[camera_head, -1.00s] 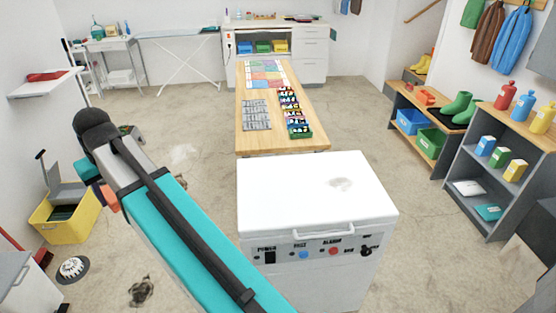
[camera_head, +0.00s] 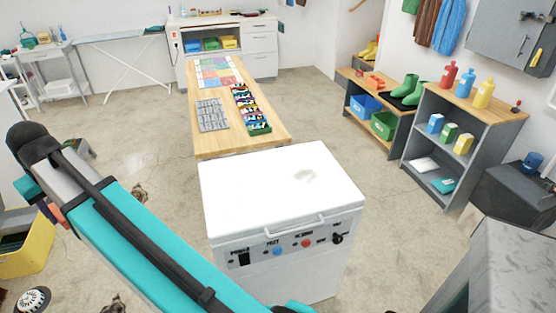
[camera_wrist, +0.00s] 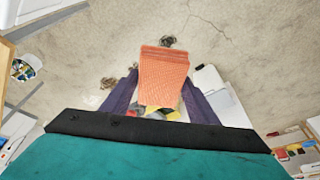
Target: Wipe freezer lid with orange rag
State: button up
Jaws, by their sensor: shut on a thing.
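The white freezer (camera_head: 228,255) stands at the middle of the head view, with its lid (camera_head: 250,190) shut. In the wrist view, my gripper (camera_wrist: 160,97) is shut on the orange rag (camera_wrist: 164,72), which sticks out between the dark fingers. In the head view, my arm crosses the lower left and hides most of the gripper. A bit of orange shows beside the arm's far end. The rag is away from the lid, off to its left.
A wooden table (camera_head: 213,143) with cards and a coloured tray stands right behind the freezer. Grey shelving (camera_head: 445,150) with bottles and boxes is at the right. A grey-topped unit (camera_head: 510,265) is near at lower right. Open floor (camera_head: 375,200) lies between freezer and shelving.

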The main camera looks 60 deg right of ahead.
jog(key=s+d+f+m+g+h+p, duration=0.1)
jog(key=s+d+f+m, duration=0.3)
jog(key=d, duration=0.8)
jog(key=s+d+r+m+h+p, duration=0.15)
jog(key=d+m, duration=0.35)
jog(key=d, duration=0.7)
jog(key=s+d+f+m+g+h+p, duration=0.1)
jog(key=s+d+f+m, duration=0.3)
jog(key=d, duration=0.8)
jog(key=s+d+f+m+g+p, duration=0.1)
jog(key=s+d+f+m+g, duration=0.1)
jog(key=s+d+m, duration=0.5)
jog(key=s+d+f+m+g+y+p, duration=0.1)
jog(key=s+d+m, duration=0.6)
jog(key=s+d, duration=1)
jog(key=shift+s+d+f+g+p, duration=0.15)
jog(key=shift+s+f+g+p, duration=0.3)
jog(key=shift+s, duration=0.7)
jog(key=shift+f+y, duration=0.15)
jog(key=shift+y, duration=0.1)
